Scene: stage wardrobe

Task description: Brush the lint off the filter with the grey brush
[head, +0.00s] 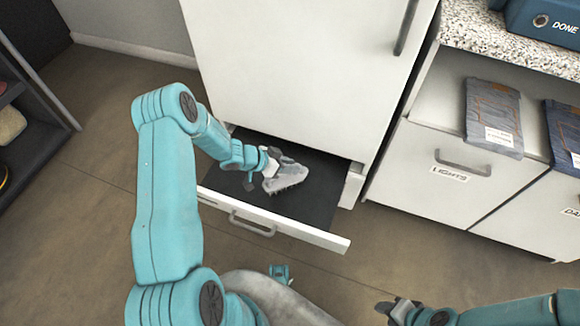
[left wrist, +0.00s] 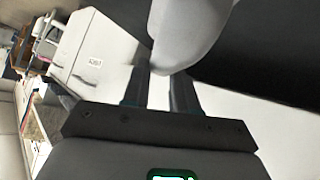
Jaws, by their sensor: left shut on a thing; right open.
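My left gripper (head: 268,162) is shut on the grey brush (head: 287,177) over the open drawer. In the left wrist view, the pale brush (left wrist: 188,30) sits between the two dark fingers (left wrist: 160,92). The filter seems to be the dark flat panel (head: 315,195) lying in the drawer; its dark surface also shows in the left wrist view (left wrist: 280,45). Lint is too small to make out clearly. The brush hides part of the panel, and I cannot tell whether it touches it. My right gripper (head: 398,308) is open and empty at the bottom, away from the drawer.
The drawer front with its handle (head: 252,225) sticks out below a tall white cabinet (head: 300,65). At right, white bins (head: 462,178) stand under a speckled counter (head: 490,38), with folded jeans (head: 493,112) on them. A dark shelf (head: 30,125) stands at left.

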